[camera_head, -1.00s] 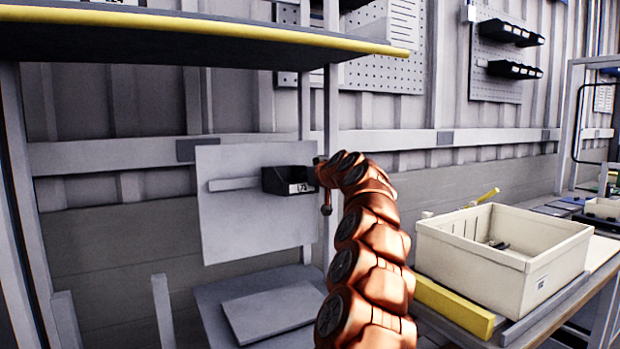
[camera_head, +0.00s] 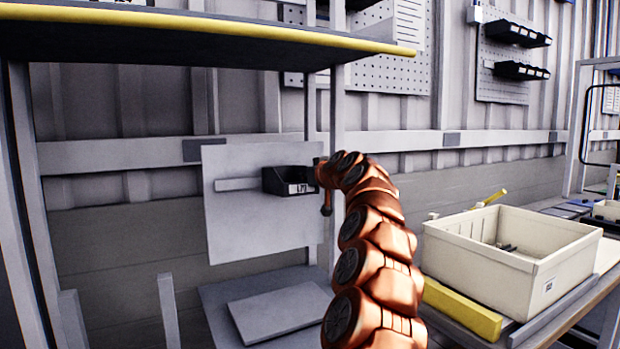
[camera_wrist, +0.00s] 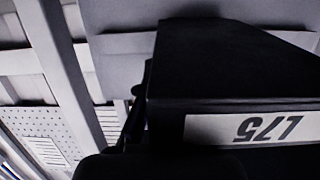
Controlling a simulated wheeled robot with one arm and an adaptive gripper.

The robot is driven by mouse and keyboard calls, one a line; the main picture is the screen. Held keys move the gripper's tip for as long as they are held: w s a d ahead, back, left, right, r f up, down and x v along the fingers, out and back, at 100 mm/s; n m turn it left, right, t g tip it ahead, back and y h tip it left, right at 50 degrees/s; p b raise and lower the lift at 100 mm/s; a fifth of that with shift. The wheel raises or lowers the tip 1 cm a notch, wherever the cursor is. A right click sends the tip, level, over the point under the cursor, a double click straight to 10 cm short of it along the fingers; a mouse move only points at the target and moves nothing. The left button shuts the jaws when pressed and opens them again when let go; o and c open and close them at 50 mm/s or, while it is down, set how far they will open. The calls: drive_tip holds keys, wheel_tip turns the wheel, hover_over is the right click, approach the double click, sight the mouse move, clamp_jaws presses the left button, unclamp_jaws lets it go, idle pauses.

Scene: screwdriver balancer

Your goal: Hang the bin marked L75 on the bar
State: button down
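The small black bin (camera_head: 289,182) is in front of the pale upright panel, at the right part of its bar (camera_head: 236,184). Its white label reads L75, upside down, in the wrist view, where the bin (camera_wrist: 225,65) fills the right side. My gripper (camera_head: 318,173) is at the bin's right side and seems shut on it. Its fingers are mostly hidden in the head view and only dark shapes in the wrist view. The bin looks upright and level with the bar. I cannot tell whether its back touches the bar.
A shelf with a yellow edge (camera_head: 230,25) hangs above, with an upright post (camera_head: 337,120) behind my gripper. A flat grey plate (camera_head: 280,310) lies below the panel. At right, a large cream crate (camera_head: 480,270) stands on a bench beside a yellow block (camera_head: 462,310).

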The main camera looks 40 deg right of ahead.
drive_tip(key=shift+w+a+f, duration=0.2)
drive_tip(key=shift+w+a, duration=0.1)
drive_tip(key=shift+a, duration=0.35)
drive_tip(key=shift+w+a+f, duration=0.15)
drive_tip(key=shift+w+a, duration=0.15)
drive_tip(key=shift+a, duration=0.3)
drive_tip(key=shift+s+d+f+b, duration=0.1)
drive_tip(key=shift+f+b, duration=0.5)
drive_tip(key=shift+b, duration=0.25)
idle(0.6)
drive_tip(key=shift+s+d, duration=0.1)
drive_tip(key=shift+d, duration=0.05)
idle(0.6)
drive_tip(key=shift+s+r, duration=0.1)
drive_tip(key=shift+r, duration=0.1)
idle(0.3)
drive_tip(key=shift+s+b, duration=0.15)
drive_tip(key=shift+b, duration=0.5)
idle(0.7)
drive_tip(key=shift+f+b, duration=0.6)
drive_tip(key=shift+f, duration=0.05)
idle(1.4)
drive_tip(key=c, duration=1.2)
unclamp_jaws()
drive_tip(key=shift+c, duration=0.2)
